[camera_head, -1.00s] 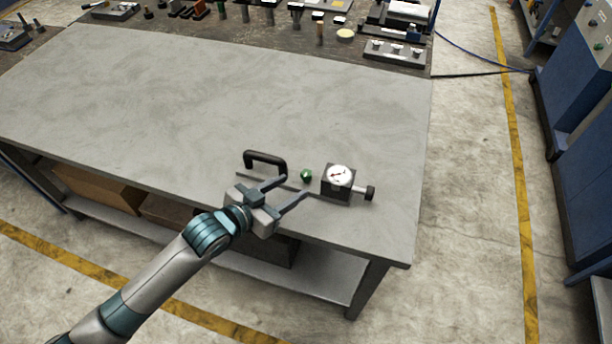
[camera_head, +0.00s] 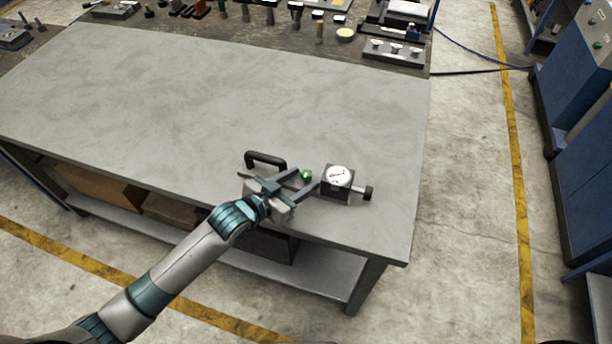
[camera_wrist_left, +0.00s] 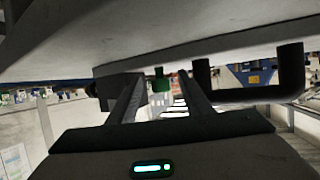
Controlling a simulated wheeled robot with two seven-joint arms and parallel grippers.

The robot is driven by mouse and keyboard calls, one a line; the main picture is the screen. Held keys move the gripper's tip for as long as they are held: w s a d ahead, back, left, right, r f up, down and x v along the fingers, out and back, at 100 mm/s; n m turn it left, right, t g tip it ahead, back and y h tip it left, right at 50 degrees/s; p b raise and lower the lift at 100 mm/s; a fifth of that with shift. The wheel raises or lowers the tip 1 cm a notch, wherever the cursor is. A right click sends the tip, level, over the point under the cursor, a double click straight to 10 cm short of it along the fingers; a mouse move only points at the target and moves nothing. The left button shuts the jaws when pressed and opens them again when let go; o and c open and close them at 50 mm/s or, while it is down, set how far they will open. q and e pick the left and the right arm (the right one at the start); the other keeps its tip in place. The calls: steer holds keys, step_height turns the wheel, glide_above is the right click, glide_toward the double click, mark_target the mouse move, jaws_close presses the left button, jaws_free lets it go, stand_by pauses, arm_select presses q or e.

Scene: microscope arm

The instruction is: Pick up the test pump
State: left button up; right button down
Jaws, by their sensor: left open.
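The test pump appears to be the group near the table's front edge: a dark block with a round white gauge (camera_head: 340,178), a small green knob (camera_head: 306,175) and a black bent handle (camera_head: 265,159). I cannot tell how these parts are joined. My left gripper (camera_head: 307,178) is open, with its fingertips near the green knob and just left of the gauge block. In the left wrist view the green knob (camera_wrist_left: 161,82) shows between the two open fingers, and the black handle (camera_wrist_left: 255,95) is at the right. My right gripper is not in view.
The grey table (camera_head: 220,90) is bare across its middle. Tools and small fixtures stand along the back, with a metal block with knobs (camera_head: 394,50) at the back right. A blue cabinet (camera_head: 575,90) stands at the right beyond open floor.

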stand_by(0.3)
arm_select(q)
jaws_close()
steer(key=shift+r, duration=0.1)
steer(key=shift+w+r+b, duration=0.1)
steer(key=shift+r+b, duration=0.3)
steer(key=shift+r, duration=0.5)
step_height(320, 180, up, 2)
steer(key=shift+r+b, duration=0.1)
steer(key=shift+b, duration=0.3)
steer(key=s+d+r+b, duration=0.2)
steer(key=s+d+r, duration=0.5)
steer(key=s+d, duration=0.1)
steer(key=shift+s+d, duration=0.15)
steer(key=shift+s, duration=0.05)
